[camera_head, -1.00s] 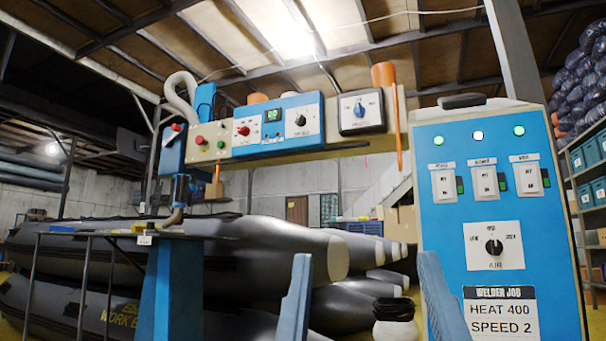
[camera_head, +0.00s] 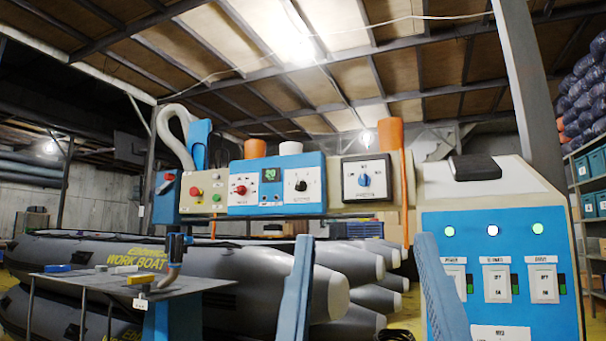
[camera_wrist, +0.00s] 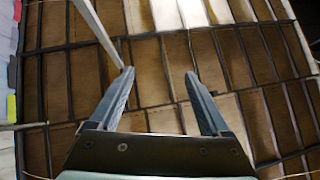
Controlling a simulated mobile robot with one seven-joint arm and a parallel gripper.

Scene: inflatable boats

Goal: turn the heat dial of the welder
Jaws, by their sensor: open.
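The welder's long control beam crosses the middle of the head view. A dark-framed box with a blue-centred dial (camera_head: 364,181) is mounted to the right. The dial labels are too small to read, so I cannot tell which is heat. My gripper (camera_head: 365,240) is open and empty, its two blue fingers low in front of the beam and apart from the dials. The wrist view shows my gripper (camera_wrist: 159,73) against the ceiling.
A blue-and-white cabinet (camera_head: 497,235) with lit lamps and switches stands at the right. An orange pipe (camera_head: 405,200) hangs at the beam's right end. A grey table (camera_head: 130,283) stands lower left, before the grey inflatable boats (camera_head: 225,262). Shelves (camera_head: 592,170) are far right.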

